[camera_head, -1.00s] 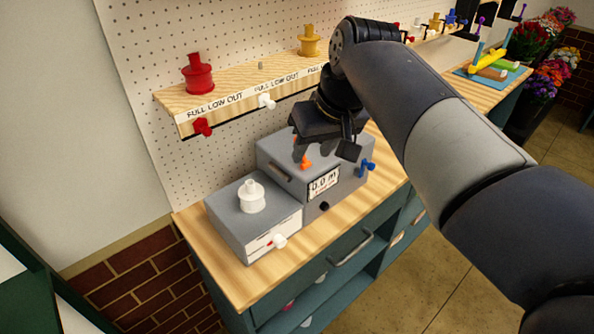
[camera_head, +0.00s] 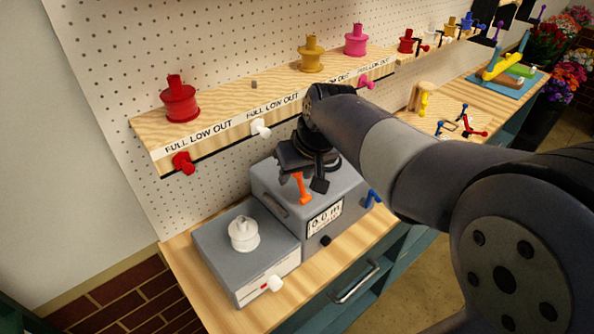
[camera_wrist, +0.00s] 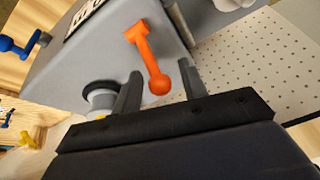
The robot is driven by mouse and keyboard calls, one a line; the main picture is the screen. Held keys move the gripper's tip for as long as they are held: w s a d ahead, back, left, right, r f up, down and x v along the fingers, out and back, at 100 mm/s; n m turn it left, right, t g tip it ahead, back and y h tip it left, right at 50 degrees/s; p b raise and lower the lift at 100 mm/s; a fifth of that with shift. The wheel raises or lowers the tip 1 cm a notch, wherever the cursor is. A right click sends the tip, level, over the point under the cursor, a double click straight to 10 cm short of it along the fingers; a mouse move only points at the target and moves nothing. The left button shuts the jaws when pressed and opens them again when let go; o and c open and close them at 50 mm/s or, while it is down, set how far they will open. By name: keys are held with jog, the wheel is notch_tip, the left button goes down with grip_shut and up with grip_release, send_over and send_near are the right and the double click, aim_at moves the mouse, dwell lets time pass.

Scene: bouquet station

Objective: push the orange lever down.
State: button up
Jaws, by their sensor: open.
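A lower grey box (camera_head: 226,262) with a white spool (camera_head: 243,234) stands left of the machine. A blue lever (camera_head: 372,198) is on the machine's right side. Above, a wooden shelf (camera_head: 222,118) carries red, yellow and pink spools, with small knobs below its edge.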

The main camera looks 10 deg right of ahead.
jog(key=shift+c, duration=0.5)
grip_shut()
